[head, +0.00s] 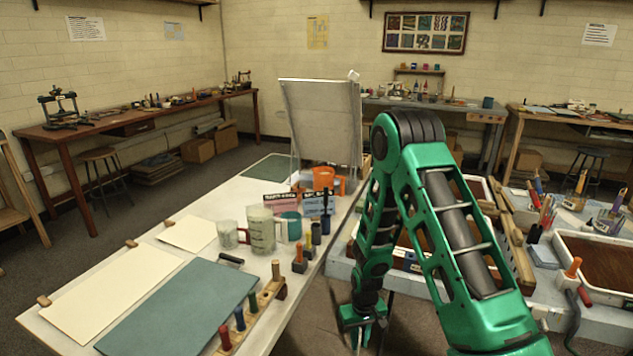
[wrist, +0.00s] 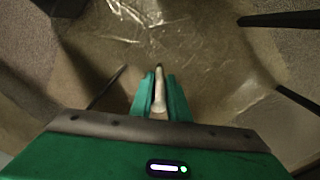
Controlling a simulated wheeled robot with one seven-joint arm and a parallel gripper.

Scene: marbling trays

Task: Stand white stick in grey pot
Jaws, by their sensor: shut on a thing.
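My gripper (wrist: 158,85) is shut on a slim pale stick (wrist: 159,98) in the wrist view. The stick lies between the two green fingers, its far tip dark. In the head view my gripper (head: 362,322) hangs low in the gap between the two tables, and the stick cannot be made out there. I cannot pick out the grey pot with certainty. A greyish holder with tools (head: 608,222) stands on the right table, well to the right of my gripper. My arm hides part of that table.
A tray of brown liquid (head: 600,262) is at the right. Dark legs (wrist: 285,20) and a shiny brown sheet show below my gripper.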

